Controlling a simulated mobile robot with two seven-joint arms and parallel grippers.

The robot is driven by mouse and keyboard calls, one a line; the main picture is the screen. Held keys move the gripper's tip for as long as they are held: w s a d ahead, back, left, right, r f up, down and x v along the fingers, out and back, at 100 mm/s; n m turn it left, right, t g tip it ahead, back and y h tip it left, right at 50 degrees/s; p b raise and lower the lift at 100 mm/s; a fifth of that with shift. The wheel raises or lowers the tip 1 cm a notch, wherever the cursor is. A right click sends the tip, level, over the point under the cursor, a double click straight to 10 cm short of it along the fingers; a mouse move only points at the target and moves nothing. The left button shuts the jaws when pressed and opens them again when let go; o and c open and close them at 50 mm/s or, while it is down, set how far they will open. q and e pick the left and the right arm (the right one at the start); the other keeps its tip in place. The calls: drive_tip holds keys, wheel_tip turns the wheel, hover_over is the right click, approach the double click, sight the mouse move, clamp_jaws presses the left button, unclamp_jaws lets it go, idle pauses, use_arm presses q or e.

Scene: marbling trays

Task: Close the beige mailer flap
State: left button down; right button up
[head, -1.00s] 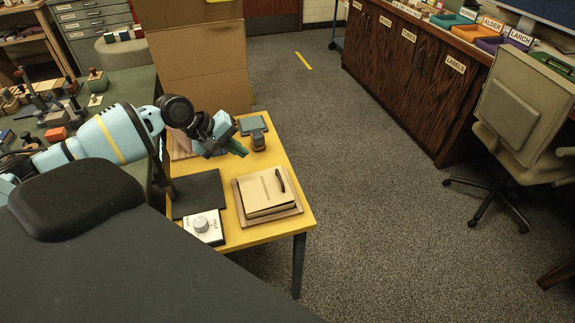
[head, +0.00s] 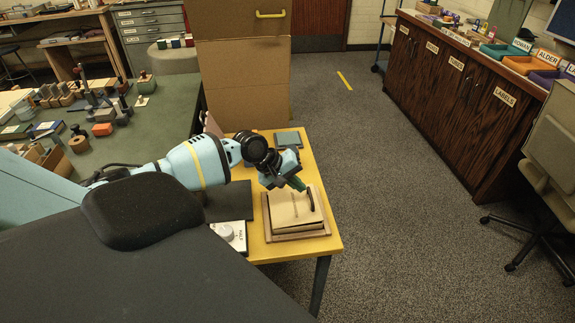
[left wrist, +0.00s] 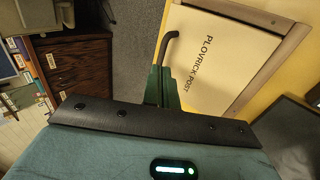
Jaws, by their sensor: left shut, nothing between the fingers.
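The beige mailer (head: 290,210) lies in a shallow brown wooden tray (head: 298,237) on the yellow table. A dark curved handle stands on its top near the right side. In the left wrist view the mailer (left wrist: 215,62) shows the words PLOVRICK POST, with the dark hooked handle (left wrist: 168,45) at its edge. I cannot tell exactly how far the flap is raised. My left gripper (head: 298,184) is shut and empty, with green fingertips above the mailer's back edge. Its fingers (left wrist: 160,86) appear beside the handle in the left wrist view; contact is unclear. My right gripper is out of view.
The yellow table (head: 322,165) also holds a white box with a dial (head: 228,233), a dark flat pad (head: 230,202) and a grey-topped item (head: 287,138). A cluttered green bench (head: 165,110) stands at the left. The floor right of the table is clear.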

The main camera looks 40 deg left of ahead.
sight(310, 195)
use_arm(q)
drive_tip(key=shift+x, duration=1.4)
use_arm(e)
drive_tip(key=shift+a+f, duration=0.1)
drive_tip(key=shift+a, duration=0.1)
use_arm(q)
drive_tip(key=shift+x, duration=1)
drive_tip(key=shift+s+f, duration=0.25)
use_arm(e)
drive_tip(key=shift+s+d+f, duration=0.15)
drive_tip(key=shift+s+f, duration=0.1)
use_arm(q)
drive_tip(key=shift+d, duration=0.1)
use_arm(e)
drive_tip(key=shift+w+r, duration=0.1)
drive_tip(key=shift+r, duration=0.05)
use_arm(q)
drive_tip(key=shift+r, duration=0.35)
drive_tip(key=shift+w+r+p, duration=0.2)
drive_tip(key=shift+r+p, duration=0.1)
drive_tip(key=shift+r, duration=0.15)
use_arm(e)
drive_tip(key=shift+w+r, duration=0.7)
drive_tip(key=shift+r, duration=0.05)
